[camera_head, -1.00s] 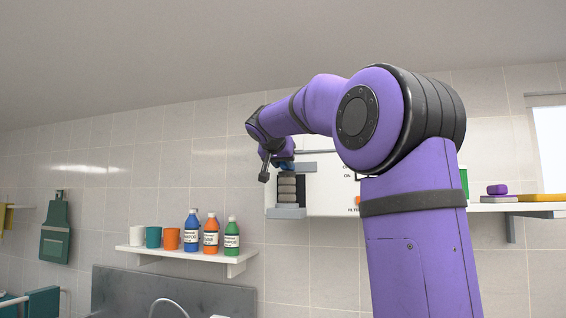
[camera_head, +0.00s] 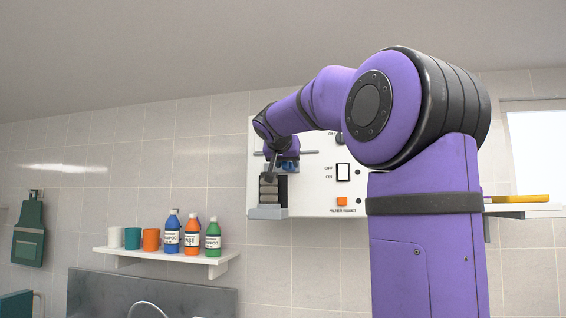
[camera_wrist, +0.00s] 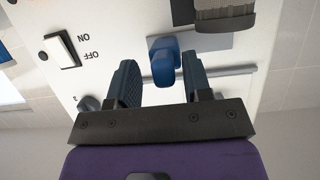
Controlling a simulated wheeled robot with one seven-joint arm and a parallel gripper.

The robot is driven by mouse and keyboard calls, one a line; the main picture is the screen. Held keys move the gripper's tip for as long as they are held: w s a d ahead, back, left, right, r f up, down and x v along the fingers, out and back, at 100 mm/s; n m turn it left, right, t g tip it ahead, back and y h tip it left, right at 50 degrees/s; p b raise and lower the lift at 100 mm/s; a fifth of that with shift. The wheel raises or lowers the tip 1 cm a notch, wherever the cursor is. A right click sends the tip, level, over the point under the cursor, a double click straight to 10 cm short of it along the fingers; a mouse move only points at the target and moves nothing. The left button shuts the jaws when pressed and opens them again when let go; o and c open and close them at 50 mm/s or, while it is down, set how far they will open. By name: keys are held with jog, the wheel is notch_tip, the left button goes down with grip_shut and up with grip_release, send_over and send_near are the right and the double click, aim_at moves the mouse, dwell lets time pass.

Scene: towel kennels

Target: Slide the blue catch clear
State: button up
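The blue catch (camera_wrist: 164,62) sits on a thin metal rail (camera_wrist: 225,71) across the white panel. It also shows small in the head view (camera_head: 291,165), partly behind my gripper. My gripper (camera_wrist: 159,72) is open, its two dark fingers pointing at the panel. In the wrist view the catch appears between the fingertips, nearer the right finger, with a gap to the left one. Whether a finger touches it I cannot tell. In the head view my gripper (camera_head: 270,166) is at the panel's left end.
The white panel (camera_head: 315,193) carries an OFF/ON switch (camera_head: 343,172) and an orange filter reset button (camera_head: 342,201). A shelf (camera_head: 180,262) with bottles and cups is lower left.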

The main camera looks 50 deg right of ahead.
jog(key=shift+a, duration=0.1)
jog(key=v, duration=1)
jog(key=shift+a+r, duration=0.15)
jog(key=shift+a, duration=0.05)
jog(key=shift+s, duration=0.15)
dwell(0.3)
